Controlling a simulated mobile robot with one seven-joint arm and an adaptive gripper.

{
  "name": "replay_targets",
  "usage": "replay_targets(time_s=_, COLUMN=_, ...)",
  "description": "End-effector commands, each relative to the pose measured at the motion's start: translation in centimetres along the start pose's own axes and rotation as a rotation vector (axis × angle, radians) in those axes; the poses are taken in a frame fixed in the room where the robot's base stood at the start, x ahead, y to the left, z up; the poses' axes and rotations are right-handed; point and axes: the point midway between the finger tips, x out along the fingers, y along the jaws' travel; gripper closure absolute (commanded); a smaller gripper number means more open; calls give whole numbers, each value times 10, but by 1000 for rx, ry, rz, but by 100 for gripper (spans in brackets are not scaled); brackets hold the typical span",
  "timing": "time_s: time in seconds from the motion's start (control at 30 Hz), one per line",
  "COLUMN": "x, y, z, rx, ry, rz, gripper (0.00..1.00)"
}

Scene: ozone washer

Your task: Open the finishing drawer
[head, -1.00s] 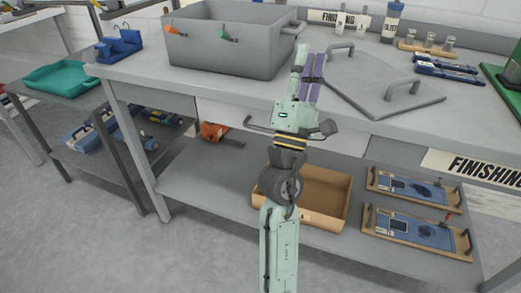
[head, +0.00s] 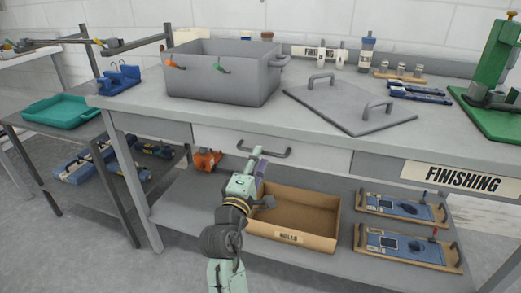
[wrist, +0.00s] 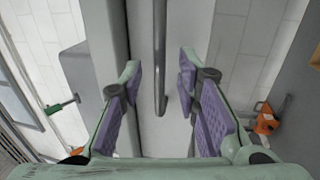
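The finishing drawer (head: 325,158) is a pale front panel under the grey counter top, flush and shut. Its dark bar handle (head: 264,152) runs along the upper middle of the panel. My gripper (head: 258,158) is in front of the handle, pointing up toward it, and hides part of the panel. In the wrist view, my gripper (wrist: 160,72) has its two purple-padded fingers wide apart. The handle (wrist: 160,50) lies lengthwise in line with the gap between them, and the pads do not touch it.
A grey bin (head: 222,75) and a loose lid (head: 348,105) stand on the counter top. A cardboard box (head: 300,245) and device trays (head: 405,207) are on the lower shelf. A FINISHING sign (head: 462,180) is at right. Floor is clear in front.

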Motion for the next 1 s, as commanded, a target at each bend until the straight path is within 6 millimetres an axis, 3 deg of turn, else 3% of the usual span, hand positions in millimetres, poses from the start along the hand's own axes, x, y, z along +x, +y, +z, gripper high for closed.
replay_targets(time_s=0.2, x=27, y=1, z=1, rx=0, ry=-1, rz=1, gripper=70)
replay_targets(time_s=0.57, x=32, y=0, z=1, rx=-1, ry=-1, rz=1, gripper=70)
replay_targets(time_s=1.0, x=32, y=0, z=1, rx=-1, ry=-1, rz=1, gripper=99)
